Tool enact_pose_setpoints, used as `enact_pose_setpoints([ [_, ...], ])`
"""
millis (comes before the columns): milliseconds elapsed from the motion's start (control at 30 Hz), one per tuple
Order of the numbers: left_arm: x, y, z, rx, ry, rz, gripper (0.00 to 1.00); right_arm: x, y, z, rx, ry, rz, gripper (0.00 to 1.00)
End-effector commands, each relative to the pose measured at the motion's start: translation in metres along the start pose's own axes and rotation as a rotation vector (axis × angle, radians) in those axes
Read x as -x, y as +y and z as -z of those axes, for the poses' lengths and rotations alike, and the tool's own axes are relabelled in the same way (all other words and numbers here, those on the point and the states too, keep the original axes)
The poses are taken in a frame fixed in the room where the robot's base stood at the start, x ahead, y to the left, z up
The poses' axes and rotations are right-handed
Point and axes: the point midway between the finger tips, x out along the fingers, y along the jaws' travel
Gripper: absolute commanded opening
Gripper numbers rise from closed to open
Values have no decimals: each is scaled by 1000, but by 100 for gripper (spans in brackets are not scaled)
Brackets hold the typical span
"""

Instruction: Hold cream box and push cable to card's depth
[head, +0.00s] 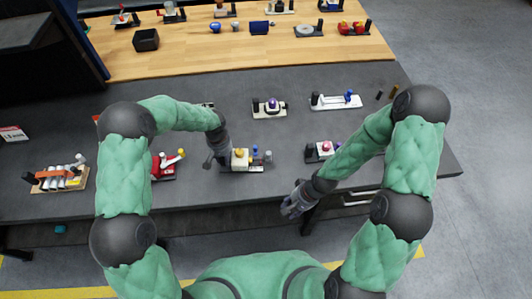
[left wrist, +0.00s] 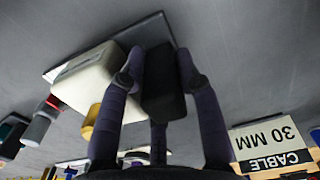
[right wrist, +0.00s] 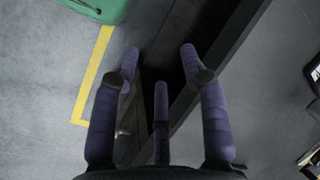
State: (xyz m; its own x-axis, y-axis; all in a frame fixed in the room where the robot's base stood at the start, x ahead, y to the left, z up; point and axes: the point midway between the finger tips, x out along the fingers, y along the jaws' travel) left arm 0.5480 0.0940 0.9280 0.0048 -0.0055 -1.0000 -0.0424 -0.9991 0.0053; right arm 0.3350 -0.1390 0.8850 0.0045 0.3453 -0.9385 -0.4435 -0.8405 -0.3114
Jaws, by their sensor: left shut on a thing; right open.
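The cream box (head: 240,159) stands on a dark base near the table's front edge in the head view. It also shows in the left wrist view (left wrist: 92,78), left of my fingers. My left gripper (head: 213,160) is beside it, shut on a black block (left wrist: 160,85) that stands next to the cream box.
A red device (head: 163,165) is to the left, and a pink-topped one (head: 323,150) to the right. Other devices stand farther back. The grey table (head: 210,190) is bare along its front.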

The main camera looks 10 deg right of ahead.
Motion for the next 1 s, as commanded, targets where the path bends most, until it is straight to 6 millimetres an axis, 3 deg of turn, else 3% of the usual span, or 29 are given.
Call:
enact_pose_setpoints([
  [300, -5, 1, -5, -4, -12, 1, 0, 42, 15, 30, -152, 8, -57, 44],
  [467, -5, 1, -5, -4, -13, 1, 0, 61, 14, 48, -140, 18, -98, 44],
  [767, -6, 1, -6, -4, -14, 1, 0, 84, -41, 86, 254, 8, -176, 44],
  [1000, -6, 1, -6, -4, -15, 1, 0, 118, -120, 115, 713, -9, -269, 44],
])
